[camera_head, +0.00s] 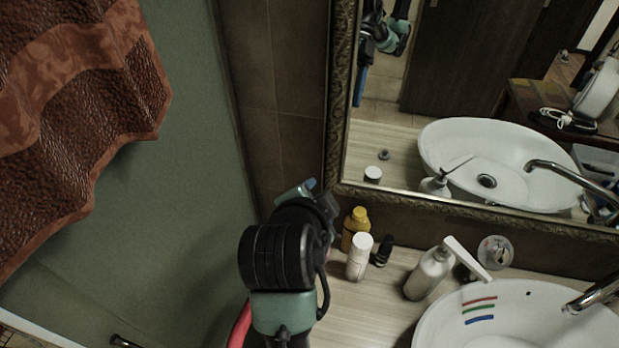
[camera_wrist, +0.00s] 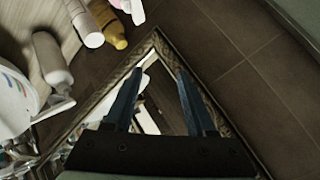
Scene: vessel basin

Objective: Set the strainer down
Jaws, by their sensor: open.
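My gripper (camera_wrist: 159,75) is open in the wrist view, with its two dark blue fingers apart and nothing between them. In the head view my gripper (camera_head: 312,190) is mostly hidden behind my wrist, in front of the wall beside the mirror. I cannot clearly pick out the strainer. A small grey knobbed thing shows only as a reflection in the mirror (camera_head: 384,154); I cannot tell if it is the strainer. The white basin (camera_head: 430,325) is at the lower right, with red, green and blue stripes inside.
On the wooden counter (camera_head: 365,310) stand a yellow bottle (camera_head: 352,232), a white bottle (camera_head: 359,262), a small black bottle (camera_head: 383,252) and a white pump dispenser (camera_head: 428,275). A clear round thing (camera_head: 495,252) is near the metal tap (camera_head: 598,293). A brown towel (camera_head: 75,110) hangs left.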

